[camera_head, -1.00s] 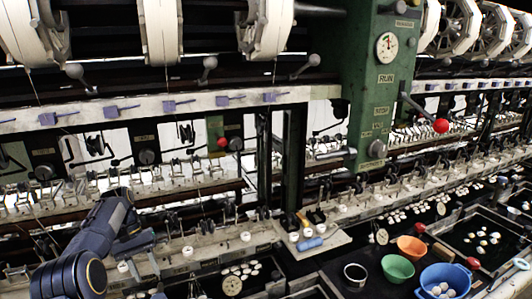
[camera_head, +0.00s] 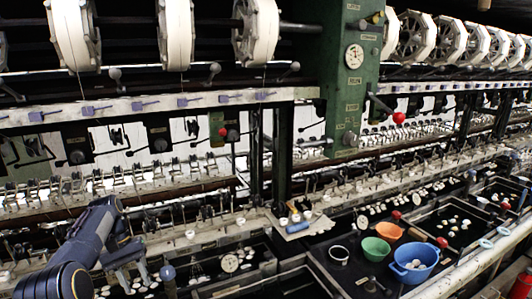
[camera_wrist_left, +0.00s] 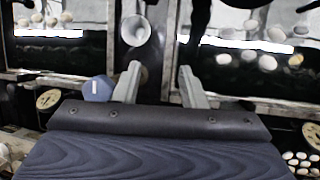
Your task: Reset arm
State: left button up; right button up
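My left arm comes in at the lower left of the head view. Its left gripper (camera_head: 143,272) is over the basins at the front of the reeling bench. In the left wrist view the two grey fingers of the left gripper (camera_wrist_left: 159,72) stand apart with nothing between them. A white funnel-shaped piece (camera_wrist_left: 136,30) shows beyond the fingertips, apart from them. My right gripper is not seen in either view.
The green machine post (camera_head: 349,80) rises in the middle, with a red-knobbed lever (camera_head: 399,118) beside it. A green bowl (camera_head: 376,248), an orange bowl (camera_head: 389,231) and a blue basin (camera_head: 415,262) stand at the right. Basins with pale cocoons lie along the bench front.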

pick_arm(q)
jog(key=s+d+r+m+t, duration=0.1)
jog(key=s+d+r+t, duration=0.35)
jog(key=s+r, duration=0.9)
jog(key=s+d+f+m+t, duration=0.1)
jog(key=s+d+f+t, duration=0.1)
jog(key=s+d, duration=0.3)
jog(key=s+d+f+t, duration=0.2)
jog(key=s+d+f, duration=0.2)
jog(key=s, duration=1)
jog(key=shift+d+f+m, duration=0.4)
jog(key=shift+d, duration=0.15)
